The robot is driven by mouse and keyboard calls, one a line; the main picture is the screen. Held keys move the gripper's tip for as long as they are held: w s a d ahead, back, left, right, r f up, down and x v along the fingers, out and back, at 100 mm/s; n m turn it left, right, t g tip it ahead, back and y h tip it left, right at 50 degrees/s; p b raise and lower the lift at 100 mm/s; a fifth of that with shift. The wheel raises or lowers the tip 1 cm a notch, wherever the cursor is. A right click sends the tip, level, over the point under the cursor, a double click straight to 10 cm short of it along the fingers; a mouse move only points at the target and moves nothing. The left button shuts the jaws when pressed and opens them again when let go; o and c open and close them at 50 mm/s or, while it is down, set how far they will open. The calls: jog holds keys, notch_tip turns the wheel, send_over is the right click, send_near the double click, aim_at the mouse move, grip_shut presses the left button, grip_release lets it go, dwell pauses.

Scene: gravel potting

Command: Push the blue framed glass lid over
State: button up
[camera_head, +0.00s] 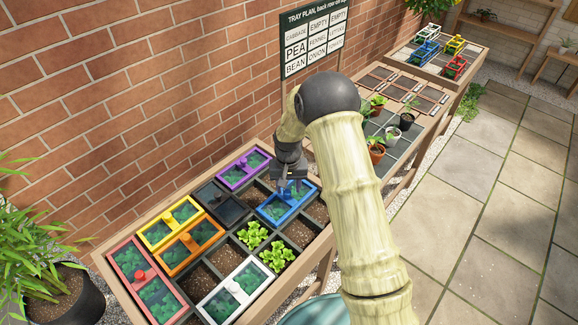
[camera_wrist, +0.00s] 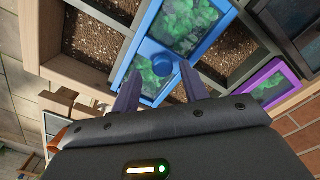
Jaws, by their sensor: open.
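The blue framed glass lid (camera_head: 279,213) lies over cells of the planting tray near my arm, with green plants showing through its panes. In the wrist view the blue lid (camera_wrist: 150,42) has a round blue knob (camera_wrist: 153,56) in its middle. My gripper (camera_head: 294,185) is over the far part of the blue lid. In the wrist view my gripper (camera_wrist: 158,82) is open, with one finger on each side of the knob and nothing clearly held. I cannot tell whether a finger touches the lid.
A purple lid (camera_head: 244,168) and a black lid (camera_head: 221,203) lie beside it. Yellow (camera_head: 170,222), orange (camera_head: 192,245), white (camera_head: 235,291) and red (camera_head: 148,282) lids cover other cells. Bare soil (camera_head: 205,282) and lettuces (camera_head: 278,253) show in open cells. A sign board (camera_head: 312,43) stands behind.

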notch_tip(320, 180, up, 16)
jog(key=b, duration=0.1)
jog(key=shift+r+b, duration=0.25)
jog(key=shift+b, duration=0.05)
dwell(0.3)
jog(key=s+d+r+t+p, duration=0.1)
jog(key=s+d, duration=0.4)
jog(key=s, duration=0.6)
jog(key=s+d+r+t, duration=0.1)
jog(key=s+d, duration=0.4)
jog(key=s, duration=0.7)
jog(key=shift+d+t+p, duration=0.25)
jog(key=shift+t+p, duration=0.05)
jog(key=shift+p, duration=0.1)
